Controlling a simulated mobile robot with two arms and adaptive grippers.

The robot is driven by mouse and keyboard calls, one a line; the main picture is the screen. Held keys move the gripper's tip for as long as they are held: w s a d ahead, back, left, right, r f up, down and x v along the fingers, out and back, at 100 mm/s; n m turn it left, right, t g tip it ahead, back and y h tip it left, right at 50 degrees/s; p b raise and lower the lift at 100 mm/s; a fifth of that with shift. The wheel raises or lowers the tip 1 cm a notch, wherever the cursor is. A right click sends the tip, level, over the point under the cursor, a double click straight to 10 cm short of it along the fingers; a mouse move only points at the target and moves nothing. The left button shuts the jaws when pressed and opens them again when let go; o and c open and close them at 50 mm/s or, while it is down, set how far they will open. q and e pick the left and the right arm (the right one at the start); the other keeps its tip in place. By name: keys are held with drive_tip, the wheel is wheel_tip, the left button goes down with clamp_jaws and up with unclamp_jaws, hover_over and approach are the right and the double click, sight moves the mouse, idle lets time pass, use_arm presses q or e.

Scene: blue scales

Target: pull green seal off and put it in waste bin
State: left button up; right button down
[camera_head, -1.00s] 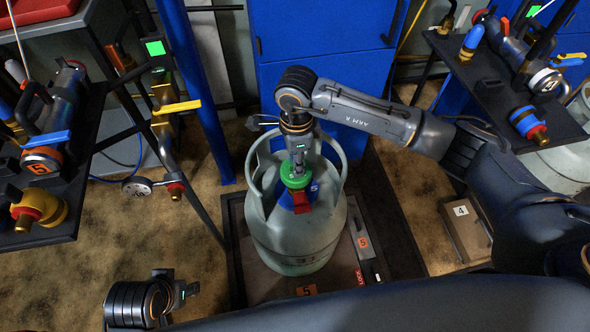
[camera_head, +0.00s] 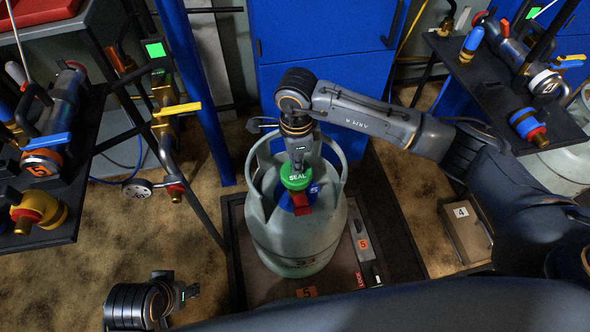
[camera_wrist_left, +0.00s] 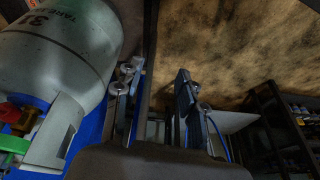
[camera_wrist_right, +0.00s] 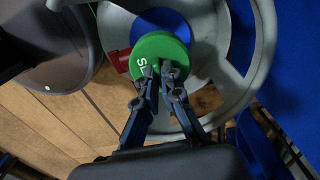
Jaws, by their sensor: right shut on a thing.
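The green seal (camera_head: 296,178) is a round cap marked SEAL on top of the grey gas cylinder (camera_head: 290,240), above its red and blue valve parts. My right gripper (camera_head: 297,164) comes down on the seal from above. In the right wrist view its fingertips (camera_wrist_right: 164,72) are shut on the seal's edge (camera_wrist_right: 158,48). I cannot tell whether the seal is still seated on the valve. My left gripper (camera_head: 186,291) is empty at the lower left. The left wrist view shows its fingers (camera_wrist_left: 160,88) apart. I cannot identify a waste bin for certain.
Dark shelves with valves and fittings stand at left (camera_head: 85,180) and right (camera_head: 500,105). A blue post (camera_head: 200,100) rises left of the cylinder. Blue cabinets (camera_head: 320,70) are behind. The cylinder's grey collar surrounds the seal. Brown floor is clear left of the cylinder.

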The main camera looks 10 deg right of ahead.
drive_tip(key=shift+r, duration=0.5)
use_arm(q)
drive_tip(key=shift+p+x, duration=0.5)
drive_tip(key=shift+x, duration=1.45)
use_arm(e)
drive_tip(key=shift+r, duration=0.5)
drive_tip(key=shift+r, duration=0.4)
use_arm(q)
drive_tip(key=shift+s+d+f+g+p, duration=0.15)
drive_tip(key=shift+s+f+p, duration=0.1)
drive_tip(key=shift+f, duration=0.6)
drive_tip(key=shift+s+a+f+g+p, duration=0.1)
drive_tip(key=shift+s+f+g+p, duration=0.1)
drive_tip(key=shift+f, duration=0.7)
use_arm(e)
drive_tip(key=shift+r, duration=0.25)
use_arm(q)
drive_tip(key=shift+r, duration=0.1)
